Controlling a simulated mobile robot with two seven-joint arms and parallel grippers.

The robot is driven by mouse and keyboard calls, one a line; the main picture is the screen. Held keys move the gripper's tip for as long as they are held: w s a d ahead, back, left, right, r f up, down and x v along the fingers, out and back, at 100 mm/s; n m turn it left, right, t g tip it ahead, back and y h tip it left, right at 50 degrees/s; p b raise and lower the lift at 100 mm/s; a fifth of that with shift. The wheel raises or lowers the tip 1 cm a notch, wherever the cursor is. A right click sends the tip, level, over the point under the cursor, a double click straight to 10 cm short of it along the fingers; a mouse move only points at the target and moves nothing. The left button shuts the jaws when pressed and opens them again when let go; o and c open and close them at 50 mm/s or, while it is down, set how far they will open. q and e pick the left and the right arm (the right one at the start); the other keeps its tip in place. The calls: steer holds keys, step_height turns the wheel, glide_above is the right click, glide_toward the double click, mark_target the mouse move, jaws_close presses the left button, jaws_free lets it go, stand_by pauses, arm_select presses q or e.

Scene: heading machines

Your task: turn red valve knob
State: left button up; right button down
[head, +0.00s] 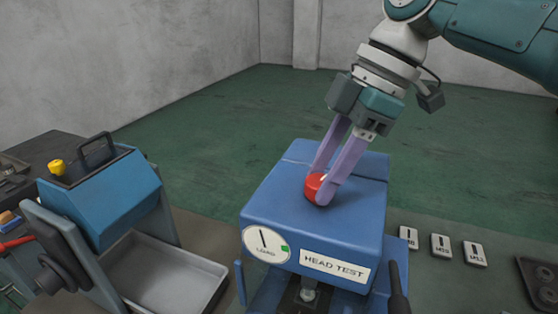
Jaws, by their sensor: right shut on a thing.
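The red valve knob (313,187) sits on top of a blue machine box (280,196) labelled HEAD TEST. My right gripper (317,188) comes down from the upper right, and its two purple fingers are shut on the red knob, one on each side. The fingers hide part of the knob. A round LOAD gauge (266,244) with a needle and a small green mark is on the front of the box. My left gripper is not in view.
Several small white labelled plates (441,246) lie at the right. A black lever (397,290) rises at the box's front right.

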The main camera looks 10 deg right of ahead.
steer(key=n+b, duration=0.1)
steer(key=n+g+b, duration=0.1)
steer(key=b, duration=0.1)
steer(key=shift+w+f+n, duration=0.1)
steer(key=shift+f+n, duration=0.15)
steer(key=shift+n, duration=0.05)
steer(key=shift+r+n+b, duration=0.2)
steer(key=shift+n+b, duration=0.3)
steer(key=shift+b, duration=0.35)
steer(key=shift+c, duration=1.7)
jaws_free()
steer(key=shift+r, duration=0.1)
